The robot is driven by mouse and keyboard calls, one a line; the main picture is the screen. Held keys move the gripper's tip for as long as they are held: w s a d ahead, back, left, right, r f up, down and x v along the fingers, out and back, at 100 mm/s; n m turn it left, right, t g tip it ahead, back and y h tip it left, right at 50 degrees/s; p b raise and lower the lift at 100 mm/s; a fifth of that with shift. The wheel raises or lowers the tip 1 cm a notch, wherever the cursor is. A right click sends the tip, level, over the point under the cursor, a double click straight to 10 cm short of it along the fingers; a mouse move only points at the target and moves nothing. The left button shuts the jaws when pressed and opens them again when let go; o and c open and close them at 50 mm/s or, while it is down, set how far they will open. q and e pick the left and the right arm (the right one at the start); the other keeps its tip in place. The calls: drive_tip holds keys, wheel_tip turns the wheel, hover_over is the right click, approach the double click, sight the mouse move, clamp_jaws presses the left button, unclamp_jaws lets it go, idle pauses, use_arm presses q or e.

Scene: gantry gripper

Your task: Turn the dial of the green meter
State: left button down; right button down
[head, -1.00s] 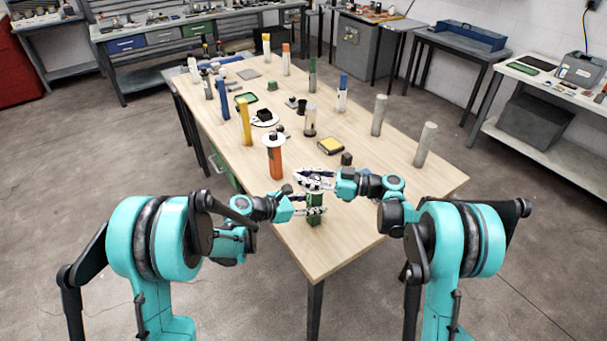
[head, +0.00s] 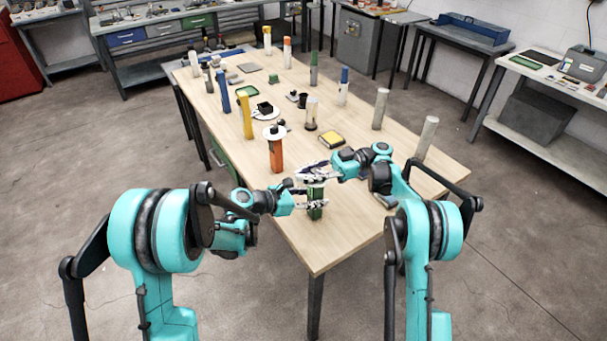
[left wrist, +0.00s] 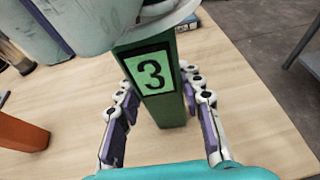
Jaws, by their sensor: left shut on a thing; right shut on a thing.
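The green meter (head: 315,213) stands upright near the front end of the wooden table. In the left wrist view it is a square green post (left wrist: 175,105) with a black "3" on a light green label (left wrist: 153,73) and a pale round plate (left wrist: 165,28) on top. My left gripper (head: 312,196) is shut around the post below the plate; its fingers show either side of it in the left wrist view. My right gripper (head: 315,171) is at the top of the meter, shut on the dial, which its fingers mostly hide.
An orange meter (head: 276,156) with a white plate stands left of my grippers. A yellow-topped block (head: 331,139) and grey posts (head: 380,108) (head: 427,137) stand behind and to the right. Several other coloured posts fill the far table.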

drive_tip(key=shift+a, duration=0.1)
drive_tip(key=c, duration=1.3)
unclamp_jaws()
wheel_tip(320, 180, up, 10)
drive_tip(key=shift+r, duration=0.1)
use_arm(q)
drive_tip(key=c, duration=0.9)
unclamp_jaws()
